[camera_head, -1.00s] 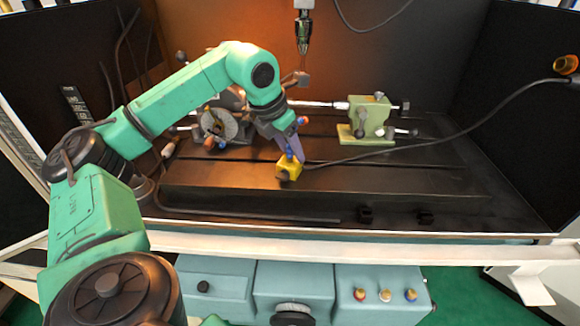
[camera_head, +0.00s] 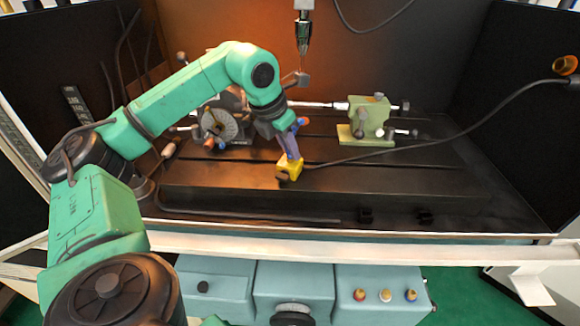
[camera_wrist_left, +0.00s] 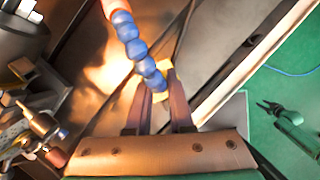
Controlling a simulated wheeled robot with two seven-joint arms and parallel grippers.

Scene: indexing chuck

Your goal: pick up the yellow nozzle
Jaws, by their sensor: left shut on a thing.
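The yellow nozzle has a yellow block (camera_head: 289,168) at its base, low on the dark machine table in the head view. A segmented blue hose rises from it in the left wrist view (camera_wrist_left: 139,50) to an orange tip at the top edge. My left gripper (camera_head: 291,155) comes down from above and is shut on the nozzle close to the block. The left wrist view shows its two fingers (camera_wrist_left: 158,92) on either side of the hose's lower end. The fingers partly hide the yellow block there. I cannot tell whether the block touches the table.
An indexing chuck (camera_head: 217,125) stands left of the nozzle, a green tailstock (camera_head: 368,118) to the right. A spindle (camera_head: 303,35) hangs above. A black cable (camera_head: 440,135) runs to the nozzle from the right. My right gripper (camera_wrist_left: 266,105) shows over the green floor. The table's front right is clear.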

